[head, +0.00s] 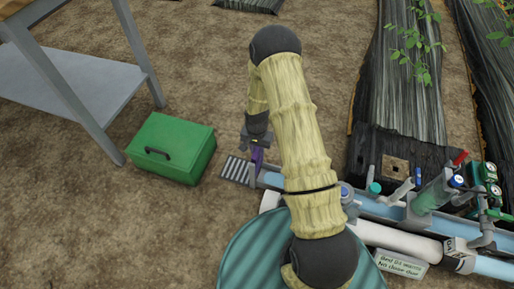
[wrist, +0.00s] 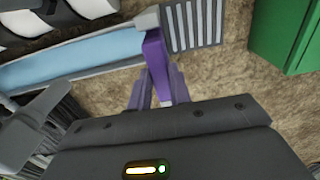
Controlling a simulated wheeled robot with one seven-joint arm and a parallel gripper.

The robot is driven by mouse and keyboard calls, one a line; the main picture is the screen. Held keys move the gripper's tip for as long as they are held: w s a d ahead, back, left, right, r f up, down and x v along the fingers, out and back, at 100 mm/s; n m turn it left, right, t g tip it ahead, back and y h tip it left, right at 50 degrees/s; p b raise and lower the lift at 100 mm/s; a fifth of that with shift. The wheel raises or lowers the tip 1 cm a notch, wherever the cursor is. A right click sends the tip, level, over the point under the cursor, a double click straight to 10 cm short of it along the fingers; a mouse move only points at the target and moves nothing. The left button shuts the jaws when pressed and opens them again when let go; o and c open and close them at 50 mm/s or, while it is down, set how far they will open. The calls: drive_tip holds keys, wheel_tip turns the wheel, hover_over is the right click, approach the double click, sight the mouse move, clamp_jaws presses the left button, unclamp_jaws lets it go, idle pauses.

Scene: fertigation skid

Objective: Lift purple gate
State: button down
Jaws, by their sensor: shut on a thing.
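The purple gate (head: 257,154) stands at the left end of the water channel, beside the slotted grate. In the wrist view the purple gate (wrist: 156,56) reaches from the channel's end down between the jaws. My gripper (wrist: 159,90) is shut on the purple gate, one finger on each side of it. In the head view my gripper (head: 257,140) is partly hidden behind my arm. The gate's lower part and how far it sits in its slot cannot be made out.
The water channel (wrist: 75,62) runs beside white pipes. A slotted grate (head: 236,170) adjoins its end. A green box (head: 172,148) stands on the soil to the left, near a grey table (head: 75,85). Valves and gauges (head: 484,180) crowd the right. A teal tank (head: 245,250) is in front.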

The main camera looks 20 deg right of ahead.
drive_tip(key=shift+s, duration=0.1)
drive_tip(key=c, duration=1.3)
unclamp_jaws()
wheel_tip(320, 180, up, 17)
drive_tip(key=p, duration=0.8)
drive_tip(key=shift+r+p, duration=0.15)
drive_tip(key=shift+p, duration=0.15)
